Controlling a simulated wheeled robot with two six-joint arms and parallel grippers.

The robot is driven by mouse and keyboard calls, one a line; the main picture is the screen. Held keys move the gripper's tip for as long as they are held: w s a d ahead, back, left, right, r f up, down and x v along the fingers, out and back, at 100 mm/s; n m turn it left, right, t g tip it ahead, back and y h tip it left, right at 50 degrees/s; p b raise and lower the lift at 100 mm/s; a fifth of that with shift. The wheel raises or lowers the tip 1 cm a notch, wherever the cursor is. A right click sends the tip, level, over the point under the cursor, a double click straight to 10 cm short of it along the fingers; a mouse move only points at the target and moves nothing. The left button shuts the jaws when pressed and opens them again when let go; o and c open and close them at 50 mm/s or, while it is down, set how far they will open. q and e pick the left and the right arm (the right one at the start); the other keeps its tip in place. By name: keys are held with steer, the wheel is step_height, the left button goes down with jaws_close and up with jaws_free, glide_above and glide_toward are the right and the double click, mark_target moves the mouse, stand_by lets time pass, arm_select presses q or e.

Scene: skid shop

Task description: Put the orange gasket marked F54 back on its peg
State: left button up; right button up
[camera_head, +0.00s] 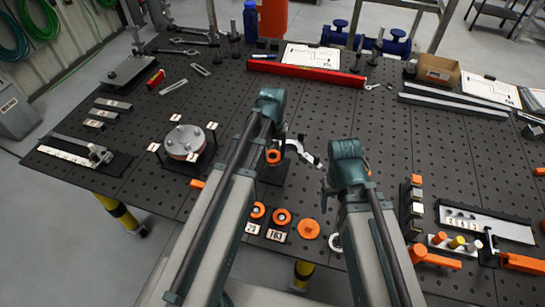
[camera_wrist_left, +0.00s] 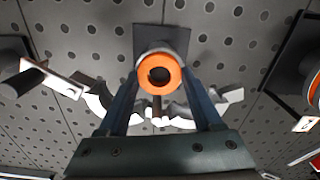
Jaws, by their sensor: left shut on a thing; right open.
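An orange gasket (camera_head: 273,156) is held by my left gripper (camera_head: 276,150) near the middle of the table. In the left wrist view the orange gasket (camera_wrist_left: 160,58) is a ring with a dark hole, between the two fingers of the left gripper (camera_wrist_left: 160,78). No F54 mark is legible. A dark plate (camera_wrist_left: 174,35) lies behind the gasket; I cannot tell whether a peg passes through the ring. My right gripper (camera_head: 325,192) is open, to the right of the left one, mostly hidden by its arm.
Orange rings (camera_head: 282,216) with number tags and an orange disc (camera_head: 308,229) are at the front edge. A flanged part (camera_head: 184,141) with tags stands left. A white clamp-like part (camera_head: 304,153) is beside the left gripper. Orange blocks and a tray (camera_head: 485,223) are right.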

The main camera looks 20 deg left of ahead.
arm_select(q)
steer(key=shift+r, duration=0.1)
step_height(320, 180, up, 6)
steer(key=p, duration=0.6)
stand_by(0.4)
